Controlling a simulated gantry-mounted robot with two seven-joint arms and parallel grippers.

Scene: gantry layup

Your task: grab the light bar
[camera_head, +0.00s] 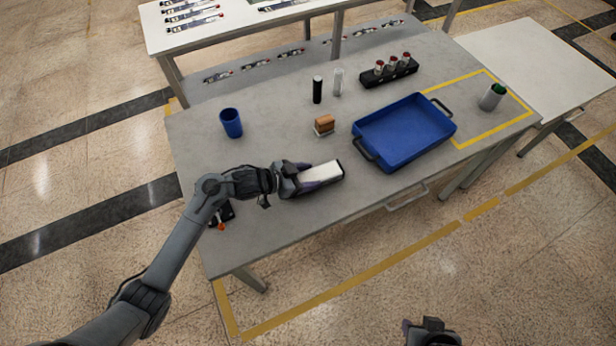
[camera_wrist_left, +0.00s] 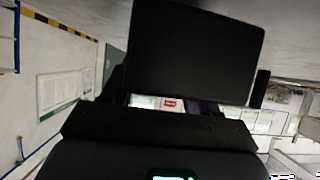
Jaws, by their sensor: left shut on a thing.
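The light bar (camera_head: 325,171) is a short block with a white face and dark ends. It is at the front of the grey table, left of the blue tray. My left gripper (camera_head: 313,180) is shut on it, with the fingers along its sides. In the left wrist view a large dark face of the held bar (camera_wrist_left: 195,50) fills the upper middle and hides much of the fingers. I cannot tell whether the bar touches the table. Part of my right gripper (camera_head: 430,332) shows at the bottom edge, away from the table; its fingers are unclear.
A blue tray (camera_head: 367,148) stands on the grey table (camera_head: 270,225). A blue cup (camera_head: 231,123), a brown block (camera_head: 324,124), a black cylinder (camera_head: 317,90), a clear cylinder (camera_head: 338,82), a black rack (camera_head: 405,73) and a green-topped cup (camera_head: 492,96) stand around it.

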